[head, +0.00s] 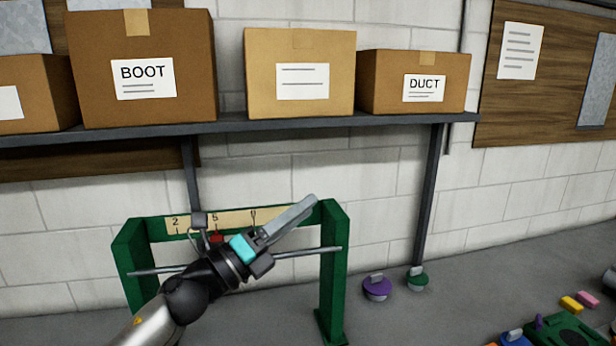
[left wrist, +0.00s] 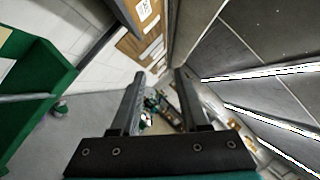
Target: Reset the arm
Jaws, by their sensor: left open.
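My left arm comes in from the lower left of the head view. Its gripper (head: 308,203) is raised in front of a green frame and points up and to the right. In the left wrist view, the two fingers of my left gripper (left wrist: 160,75) stand apart with nothing between them. The green frame (head: 333,270) has two posts, a numbered strip (head: 190,224) and a grey rod (head: 310,252). A small red piece (head: 216,238) shows by the strip, partly behind my arm. My right gripper is in neither view.
A wall shelf (head: 300,123) above holds cardboard boxes, among them BOOT (head: 190,75) and DUCT (head: 385,85). A purple knobbed piece (head: 377,290) and a green one (head: 418,280) stand right of the frame. Coloured parts and a green tray (head: 560,335) lie lower right.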

